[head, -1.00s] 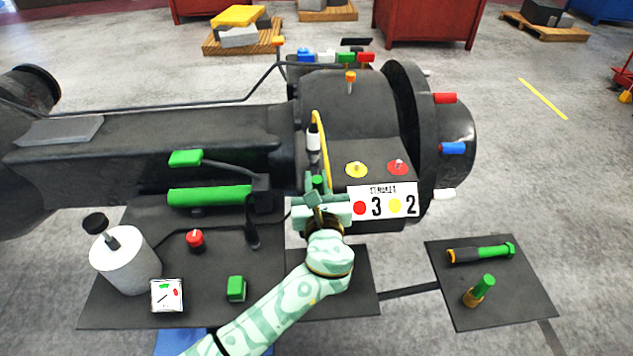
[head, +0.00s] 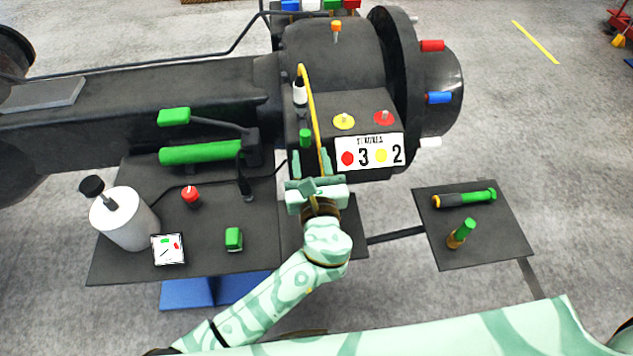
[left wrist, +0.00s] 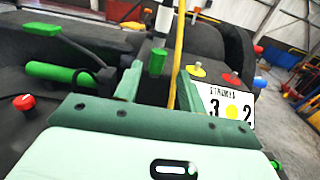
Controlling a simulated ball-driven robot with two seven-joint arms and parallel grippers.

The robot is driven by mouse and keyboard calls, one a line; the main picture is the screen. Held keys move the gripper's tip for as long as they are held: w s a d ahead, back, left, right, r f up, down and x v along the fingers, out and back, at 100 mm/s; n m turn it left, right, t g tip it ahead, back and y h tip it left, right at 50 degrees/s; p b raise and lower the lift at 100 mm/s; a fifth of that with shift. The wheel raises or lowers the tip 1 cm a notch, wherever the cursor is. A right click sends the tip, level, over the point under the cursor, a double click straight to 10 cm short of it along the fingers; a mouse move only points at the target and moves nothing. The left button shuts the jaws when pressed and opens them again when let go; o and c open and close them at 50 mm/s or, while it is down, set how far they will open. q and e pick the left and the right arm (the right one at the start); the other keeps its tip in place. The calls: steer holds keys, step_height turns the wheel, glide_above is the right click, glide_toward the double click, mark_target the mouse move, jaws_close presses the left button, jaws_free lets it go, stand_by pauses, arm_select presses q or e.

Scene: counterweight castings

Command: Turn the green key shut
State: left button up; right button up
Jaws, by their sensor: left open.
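The green key (head: 305,138) is a small upright green grip on the front of the dark machine, left of the number plate. It also shows in the left wrist view (left wrist: 157,62), beyond and between the fingers. My left gripper (head: 311,166) is open and empty, just in front of the key, with its fingertips pointing at it. The two fingers also show in the left wrist view (left wrist: 158,84), apart on either side. I cannot tell whether a fingertip touches the key. My right gripper is out of view.
A yellow cable (head: 313,105) runs close to the key's right. The number plate (head: 370,153) is just right of the gripper. A green bar (head: 200,153), red knob (head: 190,195), green button (head: 234,238) and white canister (head: 124,218) are at left. A side tray (head: 490,240) holds green-ended tools.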

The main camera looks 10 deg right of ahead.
arm_select(q)
steer(key=s+p, duration=0.1)
steer(key=s, duration=0.8)
steer(key=shift+p, duration=0.35)
steer(key=shift+d, duration=0.1)
